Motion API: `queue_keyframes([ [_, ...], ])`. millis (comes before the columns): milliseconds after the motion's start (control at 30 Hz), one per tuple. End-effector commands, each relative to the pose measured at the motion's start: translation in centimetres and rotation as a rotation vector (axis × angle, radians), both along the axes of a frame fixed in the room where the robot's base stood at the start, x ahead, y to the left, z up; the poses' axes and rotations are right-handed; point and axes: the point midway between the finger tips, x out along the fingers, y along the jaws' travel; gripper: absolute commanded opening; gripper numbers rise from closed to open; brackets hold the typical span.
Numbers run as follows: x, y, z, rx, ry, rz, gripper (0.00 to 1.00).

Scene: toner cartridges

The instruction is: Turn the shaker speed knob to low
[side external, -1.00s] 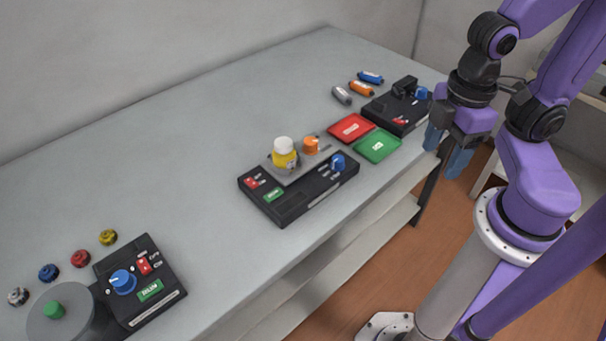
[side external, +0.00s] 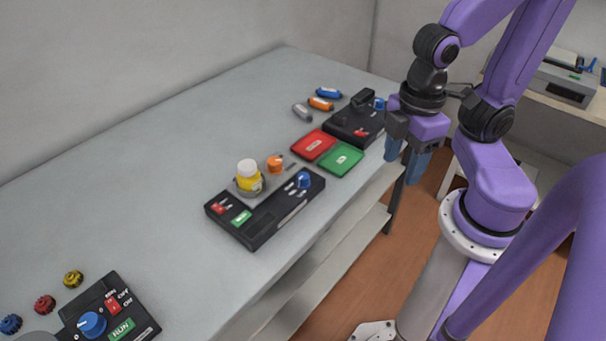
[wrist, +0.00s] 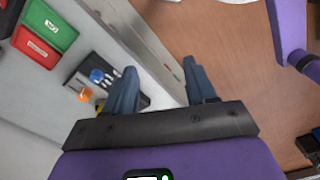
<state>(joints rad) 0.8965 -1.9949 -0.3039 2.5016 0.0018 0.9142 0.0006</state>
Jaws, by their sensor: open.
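The shaker (side external: 262,222) is a black box in the middle of the table, with a grey platform, red and green labelled parts and a blue speed knob (side external: 303,181) at its right end. A yellow bottle with a white cap (side external: 248,177) and an orange-topped item (side external: 275,165) stand on the platform. My gripper (side external: 405,160) is open and empty, fingers down, beyond the table's front edge and to the right of the shaker. In the wrist view the blue knob (wrist: 96,76) shows left of my open gripper (wrist: 160,67), and the left finger partly hides the shaker. The knob's pointer is too small to read.
A red tray (side external: 313,145) and a green tray (side external: 341,159) lie between the shaker and another black device (side external: 354,124). Several cartridges lie behind. A control box with a blue knob (side external: 92,323) is at the lower left. The table between is clear.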

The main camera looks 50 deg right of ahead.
Motion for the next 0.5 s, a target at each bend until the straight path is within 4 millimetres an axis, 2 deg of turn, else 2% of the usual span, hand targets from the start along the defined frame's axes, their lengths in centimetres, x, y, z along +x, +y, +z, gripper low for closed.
queue_keyframes([
  [167, 1.5, 0.7, 0.3, -0.016, 0.013, -0.061, 0.57],
  [500, 9.6, 3.2, 1.1, -0.091, 0.091, -0.365, 0.57],
])
